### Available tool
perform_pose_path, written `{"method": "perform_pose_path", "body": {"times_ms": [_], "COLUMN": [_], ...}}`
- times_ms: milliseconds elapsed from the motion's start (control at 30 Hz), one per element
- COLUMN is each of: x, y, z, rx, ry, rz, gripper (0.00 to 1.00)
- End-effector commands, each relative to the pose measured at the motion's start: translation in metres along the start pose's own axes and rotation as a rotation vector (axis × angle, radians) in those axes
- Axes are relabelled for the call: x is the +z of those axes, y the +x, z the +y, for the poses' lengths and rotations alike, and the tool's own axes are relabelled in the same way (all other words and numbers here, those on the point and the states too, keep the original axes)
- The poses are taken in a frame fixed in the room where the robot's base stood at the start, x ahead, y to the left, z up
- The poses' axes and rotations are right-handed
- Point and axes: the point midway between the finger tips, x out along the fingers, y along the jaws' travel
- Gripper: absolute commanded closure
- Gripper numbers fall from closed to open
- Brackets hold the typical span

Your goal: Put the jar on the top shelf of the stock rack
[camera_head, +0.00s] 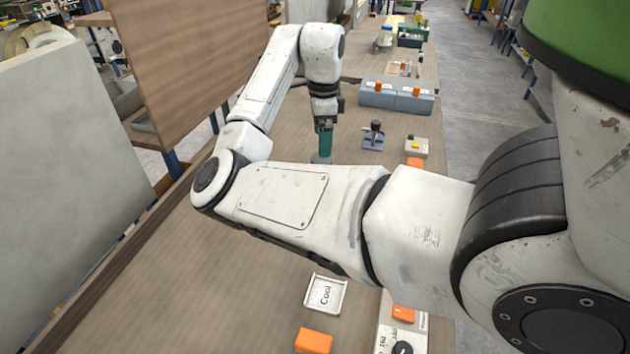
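My gripper (324,123) points down over the wooden bench, near its middle. A teal upright thing (324,143) with a grey round base (320,158) shows directly below the fingers; I cannot tell whether it is the jar or whether the fingers touch it. The fingers are too small and dark to show whether they are open or shut. My arm hides the bench just in front of this spot. I cannot make out a jar for certain anywhere. The stock rack is not clearly identifiable.
The bench (200,290) has clear room at its left. A tall wooden board (185,60) borders the left.

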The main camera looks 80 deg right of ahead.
Motion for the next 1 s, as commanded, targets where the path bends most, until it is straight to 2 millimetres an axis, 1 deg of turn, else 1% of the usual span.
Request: {"method": "perform_pose_path", "body": {"times_ms": [200,300,533,800,900,1000], "x": [0.000,0.001,0.000,0.001,0.001,0.001], "y": [0.032,0.044,0.060,0.097,0.103,0.104], "z": [0.001,0.001,0.000,-0.001,-0.001,-0.001], "rx": [0.004,0.003,0.003,0.003,0.001,0.000], "ry": [0.000,-0.002,-0.002,-0.002,-0.003,-0.002], "rz": [0.001,0.000,0.000,0.000,0.000,-0.001], "gripper": [0.08,0.08,0.08,0.08,0.08,0.08]}}
